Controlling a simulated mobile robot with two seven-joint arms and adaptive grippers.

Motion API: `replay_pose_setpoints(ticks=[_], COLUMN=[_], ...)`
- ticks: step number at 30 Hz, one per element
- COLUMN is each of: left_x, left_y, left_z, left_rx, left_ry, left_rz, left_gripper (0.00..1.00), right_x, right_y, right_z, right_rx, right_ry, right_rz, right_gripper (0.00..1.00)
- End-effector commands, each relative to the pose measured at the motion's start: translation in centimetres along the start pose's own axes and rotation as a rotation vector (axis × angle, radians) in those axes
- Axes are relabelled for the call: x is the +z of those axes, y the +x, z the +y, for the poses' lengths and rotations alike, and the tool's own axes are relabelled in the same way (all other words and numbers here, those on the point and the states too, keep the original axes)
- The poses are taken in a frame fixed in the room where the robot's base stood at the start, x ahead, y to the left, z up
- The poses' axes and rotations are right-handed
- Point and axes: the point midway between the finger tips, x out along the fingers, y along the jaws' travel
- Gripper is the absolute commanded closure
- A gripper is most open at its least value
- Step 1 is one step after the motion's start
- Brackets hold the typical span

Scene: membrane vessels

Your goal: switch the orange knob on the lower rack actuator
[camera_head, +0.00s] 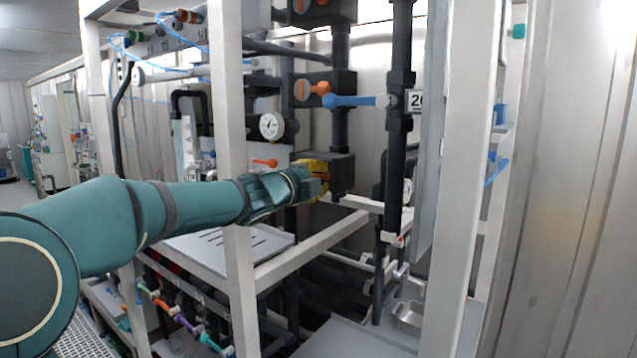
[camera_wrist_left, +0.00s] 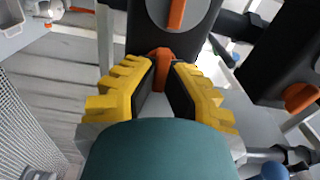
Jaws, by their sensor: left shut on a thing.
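The lower rack actuator (camera_head: 343,174) is a black box on the rack, at the middle of the head view. My left gripper (camera_head: 316,178) has yellow fingers and reaches its left-hand face. In the left wrist view, the orange knob (camera_wrist_left: 161,62) sits between the fingertips of my left gripper (camera_wrist_left: 166,76), which is shut on it. Above the fingers, a round grey dial with an orange bar (camera_wrist_left: 176,13) shows on the black body. In the head view my gripper hides most of the knob. My right gripper is not in view.
Another black actuator (camera_head: 345,94) with an orange knob stands above. A blue-handled valve (camera_head: 355,101) is beside it on a dark vertical pipe. A white frame post (camera_head: 229,200) stands close to my left forearm.

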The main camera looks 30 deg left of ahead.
Motion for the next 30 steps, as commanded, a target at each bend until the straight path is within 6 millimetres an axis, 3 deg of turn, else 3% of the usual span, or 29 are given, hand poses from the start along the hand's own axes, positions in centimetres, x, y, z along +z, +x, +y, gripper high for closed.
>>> replay_pose_setpoints(ticks=[21, 24, 30], left_x=[-0.02, -0.02, -0.01], left_y=[-0.02, -0.02, -0.01], left_z=[-0.19, -0.17, -0.07], left_rx=[-0.004, -0.003, -0.002], left_ry=[0.081, 0.081, 0.080], left_rz=[0.000, 0.000, 0.000], left_gripper=[1.00, 0.60, 0.59], right_x=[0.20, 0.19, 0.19], right_y=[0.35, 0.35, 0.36], right_z=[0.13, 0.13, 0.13], right_rx=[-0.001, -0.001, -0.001], right_ry=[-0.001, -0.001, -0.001], right_rz=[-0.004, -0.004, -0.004], right_gripper=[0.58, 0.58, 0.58])
